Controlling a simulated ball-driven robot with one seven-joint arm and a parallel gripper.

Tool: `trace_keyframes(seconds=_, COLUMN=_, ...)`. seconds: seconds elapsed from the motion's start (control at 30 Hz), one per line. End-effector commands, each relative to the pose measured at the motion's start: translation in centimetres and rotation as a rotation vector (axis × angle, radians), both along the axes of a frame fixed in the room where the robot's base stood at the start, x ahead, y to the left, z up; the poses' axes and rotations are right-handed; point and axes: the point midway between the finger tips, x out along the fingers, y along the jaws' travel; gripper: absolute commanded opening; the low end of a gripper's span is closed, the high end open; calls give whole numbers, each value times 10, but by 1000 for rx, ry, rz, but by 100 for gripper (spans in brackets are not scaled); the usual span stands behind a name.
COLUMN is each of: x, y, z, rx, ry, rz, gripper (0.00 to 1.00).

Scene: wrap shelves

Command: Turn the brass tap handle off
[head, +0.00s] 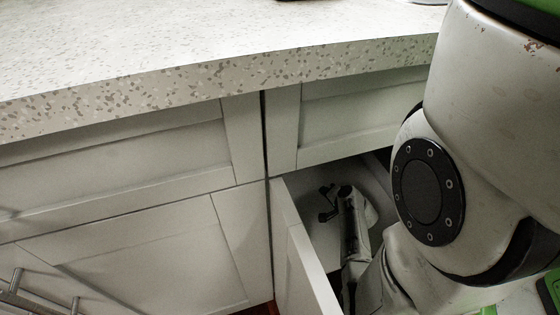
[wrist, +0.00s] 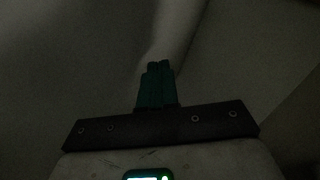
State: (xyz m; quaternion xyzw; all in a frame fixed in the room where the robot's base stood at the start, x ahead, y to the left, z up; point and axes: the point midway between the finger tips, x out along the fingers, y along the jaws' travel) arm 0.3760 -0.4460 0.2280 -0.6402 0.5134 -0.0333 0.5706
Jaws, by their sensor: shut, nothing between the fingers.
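My gripper (wrist: 159,68) is shut and empty in the dim wrist view, its green fingers pressed together. A pale, smooth upright shape (wrist: 178,30) rises just beyond the fingertips; I cannot tell whether it is a pipe or whether the fingers touch it. In the head view my arm reaches down into the open cabinet under the counter, and its end is small and dark inside. I cannot make out the brass tap handle in either view.
A speckled countertop (head: 200,65) overhangs the white cabinets. A cabinet door (head: 301,262) stands open just left of my arm. Closed drawer and door fronts (head: 150,255) lie further left.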

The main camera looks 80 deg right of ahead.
Motion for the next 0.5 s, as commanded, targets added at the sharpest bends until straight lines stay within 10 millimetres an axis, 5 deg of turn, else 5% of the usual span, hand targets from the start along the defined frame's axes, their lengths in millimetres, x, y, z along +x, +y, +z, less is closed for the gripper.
trace_keyframes(seconds=0.23, x=44, y=5, z=58, rx=0, ry=-387, rz=174, gripper=0)
trace_keyframes(seconds=0.5, x=62, y=13, z=118, rx=-90, ry=-608, rz=329, gripper=0)
